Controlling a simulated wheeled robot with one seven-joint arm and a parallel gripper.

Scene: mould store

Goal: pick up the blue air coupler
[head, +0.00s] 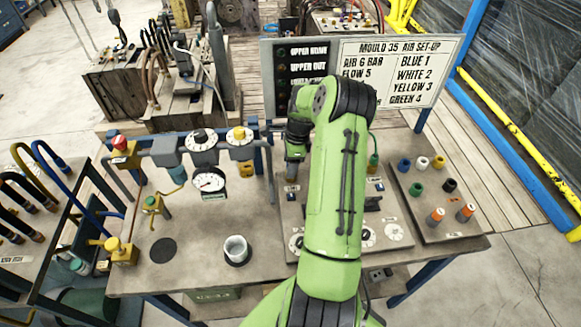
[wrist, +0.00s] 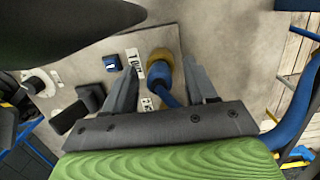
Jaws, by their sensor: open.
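The blue air coupler (wrist: 158,65) shows in the wrist view as a blue, round-ended piece with a tan collar and a blue stem running back between my fingers. It stands at a grey panel (wrist: 82,62) beside small white labels. My gripper (wrist: 160,82) is open, with one dark finger on each side of the coupler. Small gaps show on both sides, so the fingers look apart from it. In the head view my gripper (head: 292,172) is low over the panel's left part, and I cannot make out the coupler there.
A board (head: 470,228) on the right holds several coloured round pieces, including a blue one (head: 403,165). A pressure gauge (head: 209,181) and valves stand to the left. A sign (head: 400,72) rises behind my arm.

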